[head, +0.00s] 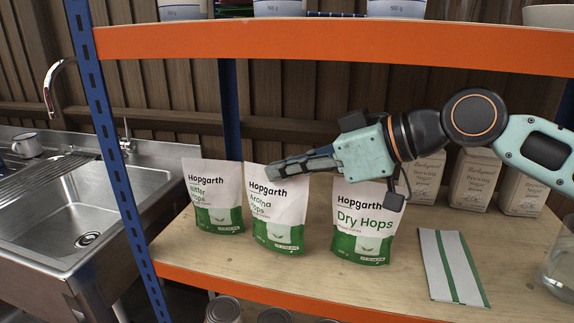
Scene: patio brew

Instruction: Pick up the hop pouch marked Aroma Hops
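Three white and green Hopgarth pouches stand upright in a row on the wooden shelf in the head view. The Aroma Hops pouch (280,228) is the middle one. The Bitter Hops pouch (219,214) stands to its left, and the Dry Hops pouch (363,246) to its right. My gripper (272,172) reaches in from the right, pointing left, with its fingertips at the upper part of the Aroma Hops pouch. The fingers overlap the pouch in the picture. I cannot tell whether they touch it or how far apart they are.
A folded white cloth with green stripes (433,263) lies on the shelf at right, near a glass vessel (560,268). Brewing sugar bags (477,180) stand behind. An orange upper shelf edge (330,42) runs above my arm. A blue post (103,130) and a sink (95,225) are at left.

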